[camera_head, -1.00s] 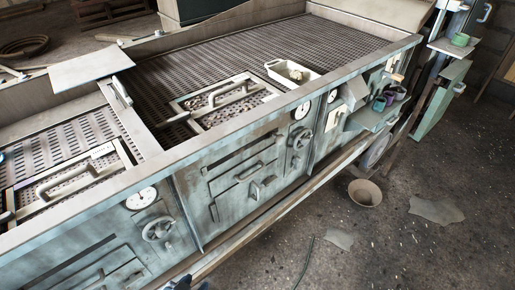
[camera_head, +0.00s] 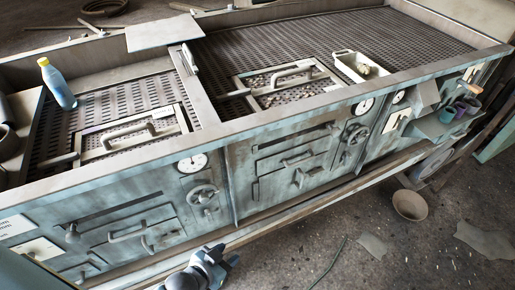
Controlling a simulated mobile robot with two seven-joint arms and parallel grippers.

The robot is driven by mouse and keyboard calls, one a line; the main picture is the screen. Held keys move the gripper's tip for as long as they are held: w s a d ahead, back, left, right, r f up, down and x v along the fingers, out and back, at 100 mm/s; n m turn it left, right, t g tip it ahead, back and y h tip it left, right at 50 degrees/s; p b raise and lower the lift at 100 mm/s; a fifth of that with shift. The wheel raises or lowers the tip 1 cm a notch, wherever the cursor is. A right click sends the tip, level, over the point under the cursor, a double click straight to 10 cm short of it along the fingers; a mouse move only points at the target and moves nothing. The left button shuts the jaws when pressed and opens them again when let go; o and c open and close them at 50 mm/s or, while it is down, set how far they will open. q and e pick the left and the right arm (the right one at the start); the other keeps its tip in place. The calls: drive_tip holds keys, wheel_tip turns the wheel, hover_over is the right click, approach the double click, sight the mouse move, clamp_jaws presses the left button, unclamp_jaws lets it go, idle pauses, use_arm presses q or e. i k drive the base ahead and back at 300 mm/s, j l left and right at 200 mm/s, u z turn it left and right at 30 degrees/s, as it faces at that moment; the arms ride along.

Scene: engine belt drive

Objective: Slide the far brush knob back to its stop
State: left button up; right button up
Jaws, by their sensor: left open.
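Two long machine bays show, each with a framed plate and a handle on a perforated bed. A short dark knob-like rod (camera_head: 235,94) sticks out left of the far framed plate (camera_head: 290,80). A similar rod (camera_head: 60,160) sits left of the near framed plate (camera_head: 130,132). I cannot tell for sure which part is the brush knob. My left gripper (camera_head: 222,262) is open and empty, low at the bottom of the view, in front of the machine's lower ledge. It is well apart from both rods. My right gripper is not in view.
A blue bottle with a yellow cap (camera_head: 57,84) stands at the left on the bed. A white tray (camera_head: 345,62) lies on the far bed. Handwheels and gauges stick out from the front face (camera_head: 270,160). A bowl (camera_head: 409,205) sits on the floor, right of my gripper.

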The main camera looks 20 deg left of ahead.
sight(336, 131)
drive_tip(key=i+l+u, duration=0.15)
drive_tip(key=i+l, duration=0.2)
drive_tip(key=i+l+u, duration=0.2)
drive_tip(key=l, duration=0.15)
drive_tip(key=i+l+u, duration=0.25)
drive_tip(key=l+u, duration=0.2)
drive_tip(key=l, duration=0.25)
drive_tip(key=i+l+u, duration=0.1)
drive_tip(key=l+u, duration=0.15)
drive_tip(key=l, duration=0.2)
drive_tip(key=l+u, duration=0.2)
drive_tip(key=l, duration=0.2)
drive_tip(key=i, duration=0.05)
